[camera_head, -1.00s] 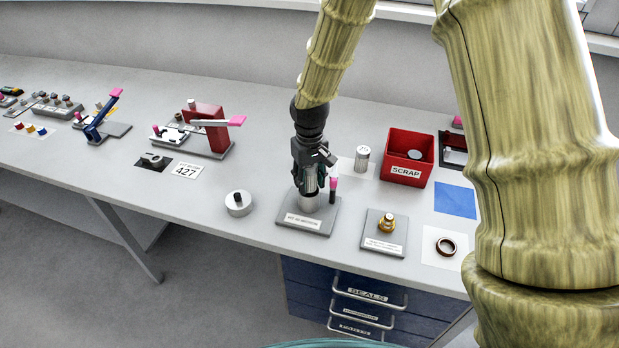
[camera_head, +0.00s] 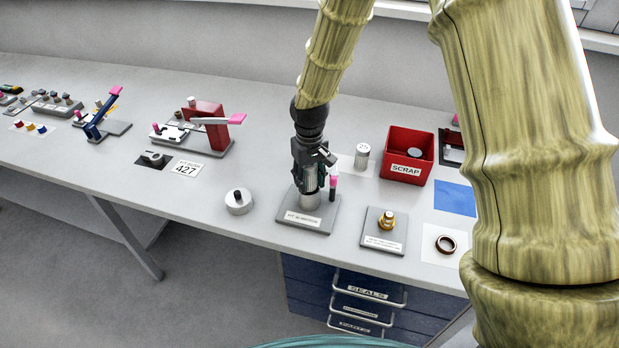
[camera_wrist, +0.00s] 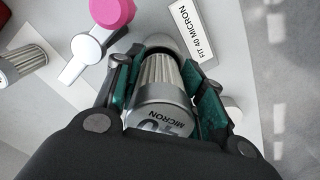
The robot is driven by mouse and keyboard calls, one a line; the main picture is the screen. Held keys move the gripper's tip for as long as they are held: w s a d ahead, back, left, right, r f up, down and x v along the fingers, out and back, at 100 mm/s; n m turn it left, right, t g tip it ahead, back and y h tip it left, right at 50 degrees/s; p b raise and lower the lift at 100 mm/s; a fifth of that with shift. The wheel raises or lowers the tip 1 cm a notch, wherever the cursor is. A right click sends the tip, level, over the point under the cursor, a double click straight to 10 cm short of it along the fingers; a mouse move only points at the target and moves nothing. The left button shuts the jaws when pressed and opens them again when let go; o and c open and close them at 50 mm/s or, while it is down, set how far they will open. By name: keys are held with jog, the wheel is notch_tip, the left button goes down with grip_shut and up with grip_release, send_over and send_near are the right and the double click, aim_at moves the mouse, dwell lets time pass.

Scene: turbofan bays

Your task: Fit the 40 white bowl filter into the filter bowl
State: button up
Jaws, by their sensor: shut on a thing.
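The 40 white bowl filter (camera_wrist: 158,92) is a pleated white cylinder with a metal end cap marked 40 MICRON. My gripper (camera_wrist: 165,85) is shut on its sides, the cap facing the wrist camera. In the head view my gripper (camera_head: 310,180) points down over the filter bowl (camera_head: 310,200), a grey metal cup on a plate (camera_head: 290,222) labelled for 40 micron. The filter's far end is at the bowl's mouth, in line with it as far as I can see. My fingers hide how deep it sits.
Another pleated filter (camera_head: 361,156) stands behind, beside the red SCRAP bin (camera_head: 407,155). A brass fitting (camera_head: 386,220) is on the right plate. A round grey part (camera_head: 238,201) lies left.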

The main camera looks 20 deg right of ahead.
jog(key=shift+f, duration=0.6)
jog(key=o, duration=1.2)
jog(key=o, duration=0.4)
jog(key=shift+r, duration=0.15)
jog(key=shift+r+p, duration=2.5)
jog(key=shift+r, duration=0.9)
jog(key=shift+f, duration=0.1)
